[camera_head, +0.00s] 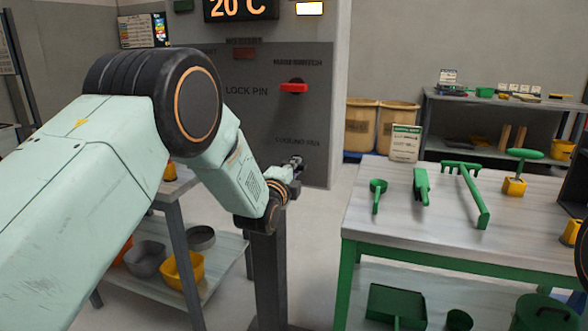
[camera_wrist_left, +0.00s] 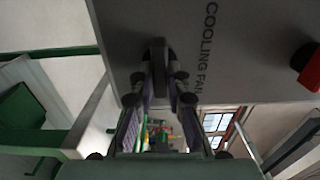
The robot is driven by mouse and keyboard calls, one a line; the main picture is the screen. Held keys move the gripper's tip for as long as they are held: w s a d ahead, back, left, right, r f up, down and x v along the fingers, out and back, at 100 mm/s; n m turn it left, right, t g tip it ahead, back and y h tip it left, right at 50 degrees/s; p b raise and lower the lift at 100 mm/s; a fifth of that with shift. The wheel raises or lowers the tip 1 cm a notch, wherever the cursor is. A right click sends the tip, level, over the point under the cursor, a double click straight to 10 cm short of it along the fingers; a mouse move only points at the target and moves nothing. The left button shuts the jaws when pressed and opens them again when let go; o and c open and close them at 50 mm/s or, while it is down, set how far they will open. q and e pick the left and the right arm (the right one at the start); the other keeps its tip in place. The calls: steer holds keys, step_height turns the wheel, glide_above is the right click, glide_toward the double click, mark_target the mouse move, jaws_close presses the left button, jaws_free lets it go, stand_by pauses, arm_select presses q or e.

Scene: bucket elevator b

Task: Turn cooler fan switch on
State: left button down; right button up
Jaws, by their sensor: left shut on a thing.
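A grey control panel (camera_head: 230,120) stands at the centre of the head view, with a "COOLING FAN" label low on its right side. In the left wrist view the panel (camera_wrist_left: 230,75) fills the top, and the label reads sideways. A dark cooling fan switch (camera_wrist_left: 158,48) sticks out beside the label. My left gripper (camera_head: 297,163) is at the panel just below the label. In the left wrist view its fingertips (camera_wrist_left: 160,72) are shut on the switch. The gripper mostly hides the switch in the head view, and the switch's exact angle is hard to tell.
A red main switch (camera_head: 293,87) sits higher on the panel, above the gripper. A table (camera_head: 385,222) with green tools stands to the right. A lower shelf with bowls (camera_head: 183,272) is at the left.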

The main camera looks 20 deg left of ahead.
arm_select(q)
steer(key=c, duration=1.3)
jaws_free()
steer(key=s, duration=1.2)
steer(key=shift+a, duration=0.2)
